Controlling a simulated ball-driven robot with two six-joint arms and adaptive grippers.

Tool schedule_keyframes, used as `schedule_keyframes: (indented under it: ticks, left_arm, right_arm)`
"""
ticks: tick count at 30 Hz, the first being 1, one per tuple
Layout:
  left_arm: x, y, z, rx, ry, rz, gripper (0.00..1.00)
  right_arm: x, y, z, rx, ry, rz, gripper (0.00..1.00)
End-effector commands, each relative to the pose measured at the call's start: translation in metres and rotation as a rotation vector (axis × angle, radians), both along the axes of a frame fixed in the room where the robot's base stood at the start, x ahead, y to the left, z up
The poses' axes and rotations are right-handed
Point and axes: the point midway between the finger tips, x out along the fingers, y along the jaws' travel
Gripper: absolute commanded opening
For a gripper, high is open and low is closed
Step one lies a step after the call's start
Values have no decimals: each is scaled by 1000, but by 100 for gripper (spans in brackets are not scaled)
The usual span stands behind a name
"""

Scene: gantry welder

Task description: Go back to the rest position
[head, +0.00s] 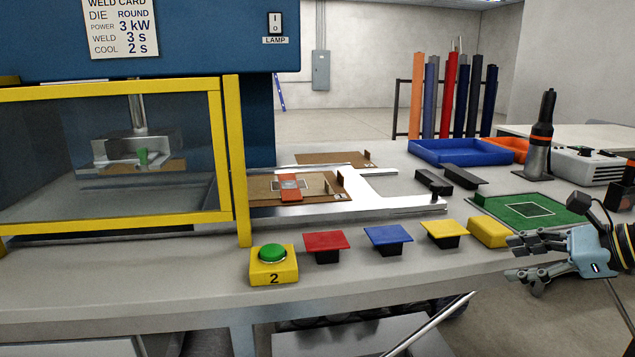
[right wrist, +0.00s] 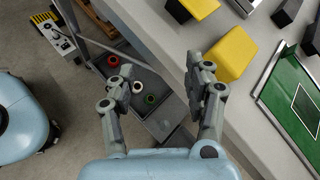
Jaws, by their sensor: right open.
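My right gripper (head: 522,258) is at the right of the head view, by the front edge of the bench (head: 380,278). In the right wrist view its two fingers (right wrist: 160,95) stand wide apart with nothing between them. A yellow block (head: 490,232) lies on the bench just beyond the fingers; it also shows in the right wrist view (right wrist: 231,54), beside the right finger and seemingly apart from it. My left gripper is not in view.
A green mat (head: 502,207) lies right of the yellow block. Red (head: 325,241), blue (head: 388,234) and yellow (head: 444,229) pads and a green button box (head: 273,273) line the bench front. The welder's yellow-framed guard (head: 228,150) stands left. A grey tray (right wrist: 165,120) sits below the bench edge.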

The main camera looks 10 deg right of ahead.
Motion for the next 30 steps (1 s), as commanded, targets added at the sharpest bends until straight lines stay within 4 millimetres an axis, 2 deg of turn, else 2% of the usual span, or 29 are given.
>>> schedule_keyframes:
  ticks: [5,8,9,12,15,18,24,30]
  left_arm:
    - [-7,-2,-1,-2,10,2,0]
    - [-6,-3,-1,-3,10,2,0]
    - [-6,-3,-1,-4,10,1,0]
    - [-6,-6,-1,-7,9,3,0]
    - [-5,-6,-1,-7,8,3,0]
    - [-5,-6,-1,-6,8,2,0]
    - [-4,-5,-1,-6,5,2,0]
    - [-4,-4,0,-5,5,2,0]
  right_arm:
    - [-46,63,-44,-254,-57,294,52]
    - [-91,110,-73,-480,-135,563,52]
    - [-114,130,-84,-598,-181,702,52]
    - [-162,160,-99,-870,-281,1000,52]
    - [-192,170,-99,-1063,-338,1203,52]
    - [-215,172,-95,-1205,-361,1356,52]
    - [-251,165,-79,-1407,-350,1588,52]
    - [-282,152,-58,-1531,-290,1769,52]
